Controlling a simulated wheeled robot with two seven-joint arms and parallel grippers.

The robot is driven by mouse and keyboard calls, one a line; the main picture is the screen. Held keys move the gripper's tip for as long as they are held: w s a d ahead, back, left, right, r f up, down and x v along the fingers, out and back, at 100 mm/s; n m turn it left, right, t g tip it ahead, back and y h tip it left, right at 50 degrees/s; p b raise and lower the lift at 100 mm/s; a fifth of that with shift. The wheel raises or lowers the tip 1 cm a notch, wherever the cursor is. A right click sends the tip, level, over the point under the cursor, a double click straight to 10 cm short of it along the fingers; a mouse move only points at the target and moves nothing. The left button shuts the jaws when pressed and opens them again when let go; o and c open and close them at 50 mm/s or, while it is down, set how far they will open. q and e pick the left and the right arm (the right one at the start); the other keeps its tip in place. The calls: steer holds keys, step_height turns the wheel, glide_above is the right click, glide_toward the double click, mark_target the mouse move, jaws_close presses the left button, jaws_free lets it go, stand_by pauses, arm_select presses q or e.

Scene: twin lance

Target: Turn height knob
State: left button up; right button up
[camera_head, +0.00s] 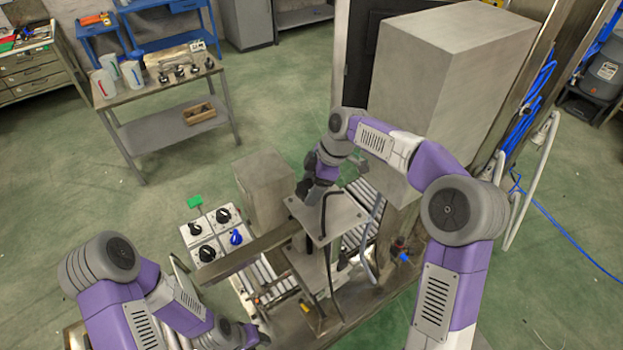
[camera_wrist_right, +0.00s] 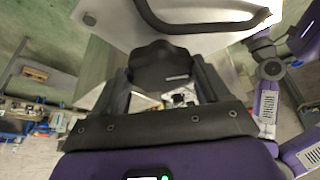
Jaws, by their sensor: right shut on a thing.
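A black height knob (camera_wrist_right: 160,66) sits between the two fingers of my right gripper (camera_wrist_right: 160,90) in the right wrist view. The fingers are shut on its sides. In the head view my right gripper (camera_head: 304,188) is over the left edge of a grey metal plate (camera_head: 335,217). The knob there is largely hidden by the gripper and hard to tell from it.
A control panel (camera_head: 212,234) with black knobs and a blue knob (camera_head: 236,238) lies left of the plate. A large grey box (camera_head: 450,55) stands behind my right arm. A roller conveyor (camera_head: 262,275) runs under the plate. A dark hose (camera_head: 326,250) hangs near the plate.

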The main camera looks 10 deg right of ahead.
steer(key=shift+r+n+g+p, duration=0.1)
steer(key=shift+n+g+p, duration=0.3)
steer(key=shift+n+p, duration=0.45)
steer(key=shift+n, duration=0.25)
steer(key=o, duration=1.1)
steer(key=shift+c, duration=0.2)
steer(key=v, duration=0.7)
steer(key=shift+w+r, duration=0.1)
steer(key=shift+r, duration=0.15)
